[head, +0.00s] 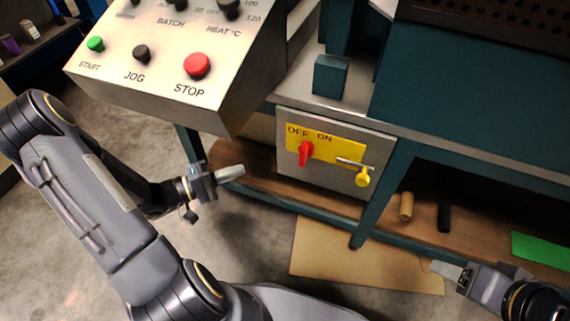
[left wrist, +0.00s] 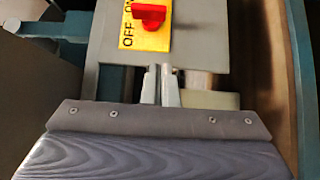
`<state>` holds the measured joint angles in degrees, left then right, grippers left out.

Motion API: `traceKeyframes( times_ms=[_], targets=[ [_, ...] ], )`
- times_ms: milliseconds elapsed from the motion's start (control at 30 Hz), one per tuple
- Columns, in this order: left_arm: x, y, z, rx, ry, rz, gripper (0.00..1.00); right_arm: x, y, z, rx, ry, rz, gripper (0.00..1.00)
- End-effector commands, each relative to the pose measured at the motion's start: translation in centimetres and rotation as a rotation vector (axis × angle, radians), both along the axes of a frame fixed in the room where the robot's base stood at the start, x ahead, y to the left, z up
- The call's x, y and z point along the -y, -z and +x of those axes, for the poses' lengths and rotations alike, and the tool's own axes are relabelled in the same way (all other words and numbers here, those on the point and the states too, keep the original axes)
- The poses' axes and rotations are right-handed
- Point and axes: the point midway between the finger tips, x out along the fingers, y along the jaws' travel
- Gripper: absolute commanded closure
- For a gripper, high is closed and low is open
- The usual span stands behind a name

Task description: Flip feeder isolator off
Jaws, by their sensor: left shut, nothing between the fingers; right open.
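The feeder isolator is a red rotary handle (head: 305,152) on a yellow plate (head: 328,148) marked OFF and ON, fixed to a grey box (head: 287,150) under the bench. I cannot tell for sure which mark the handle points to. A yellow tag-like piece (head: 362,178) with a metal pin is at the plate's right. My left gripper (head: 240,170) is shut and empty, left of the box and apart from the handle. In the left wrist view its fingertips (left wrist: 160,72) are together below the red handle (left wrist: 150,15). My right gripper (head: 449,268) is open at lower right.
A sloped control panel (head: 165,85) with a red STOP button (head: 197,66) overhangs at upper left. A green frame leg (head: 385,195) stands right of the box. A tan cylinder (head: 406,206) and dark cylinder (head: 444,216) stand on the lower shelf. Cardboard (head: 330,255) lies on the floor.

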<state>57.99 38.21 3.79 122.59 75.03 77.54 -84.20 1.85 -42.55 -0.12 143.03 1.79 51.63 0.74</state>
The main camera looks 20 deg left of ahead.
Motion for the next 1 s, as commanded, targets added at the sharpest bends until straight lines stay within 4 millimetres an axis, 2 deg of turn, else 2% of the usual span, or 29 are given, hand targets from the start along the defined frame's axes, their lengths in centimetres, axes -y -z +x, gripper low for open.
traceKeyframes(
  times_ms=[233,367,800,1000],
  targets=[
    [0.2,0.0,0.1,-0.001,0.004,0.001,1.0,0.0,0.1,0.0,0.0,0.0,0.0,0.41],
    [1.2,0.0,1.0,0.001,0.007,0.0,1.0,0.0,0.4,0.0,0.0,0.0,0.0,0.41],
    [7.8,0.1,7.0,0.0,0.01,0.0,1.0,0.0,2.3,0.0,0.0,0.0,0.0,0.41],
    [10.5,0.1,6.7,-0.001,0.006,-0.001,1.0,0.0,3.0,0.0,0.0,0.0,0.0,0.41]
  ],
)
